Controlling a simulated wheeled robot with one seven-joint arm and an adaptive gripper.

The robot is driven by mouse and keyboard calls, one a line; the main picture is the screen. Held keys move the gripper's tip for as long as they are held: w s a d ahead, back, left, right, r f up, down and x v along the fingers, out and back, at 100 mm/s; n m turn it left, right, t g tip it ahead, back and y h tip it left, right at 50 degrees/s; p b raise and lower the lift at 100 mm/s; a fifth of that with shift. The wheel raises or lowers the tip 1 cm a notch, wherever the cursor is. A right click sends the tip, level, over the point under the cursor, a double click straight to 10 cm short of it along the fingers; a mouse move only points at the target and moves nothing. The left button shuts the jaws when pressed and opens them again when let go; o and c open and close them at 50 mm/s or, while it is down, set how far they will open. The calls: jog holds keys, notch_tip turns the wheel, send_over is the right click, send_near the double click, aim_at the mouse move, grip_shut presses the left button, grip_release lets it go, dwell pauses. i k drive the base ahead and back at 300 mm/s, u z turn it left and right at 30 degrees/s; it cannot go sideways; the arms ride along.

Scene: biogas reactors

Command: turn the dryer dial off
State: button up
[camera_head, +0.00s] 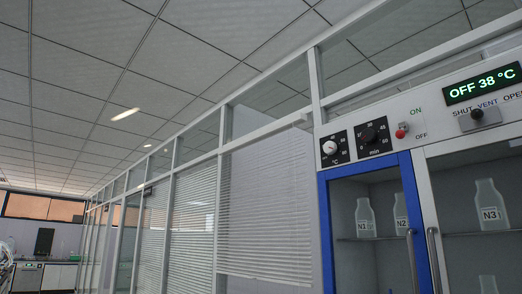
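The dryer (405,155) is a pale cabinet at the right with a blue-framed glass door (324,235). Its panel has a white dial (330,147) on a black temperature scale and a black dial (374,132) on a black minutes scale. Right of them is a small red knob (401,131), beside the words ON and OFF. I cannot tell which mark it points at. The green display (483,84) reads "OFF 38 °C". A dark vent knob (477,115) sits under the words SHUT, VENT and OPEN. My gripper is not in view.
Bottles N1 (365,218), N2 (401,212) and N3 (489,205) stand behind the glass doors. Vertical handles (435,260) stick out between the doors. A glazed partition with blinds (265,210) runs back to the left. A counter (58,276) stands far left.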

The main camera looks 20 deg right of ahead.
aim_at(331, 148)
jog(key=u, duration=0.4)
jog(key=i, duration=0.2)
jog(key=z, duration=1.9)
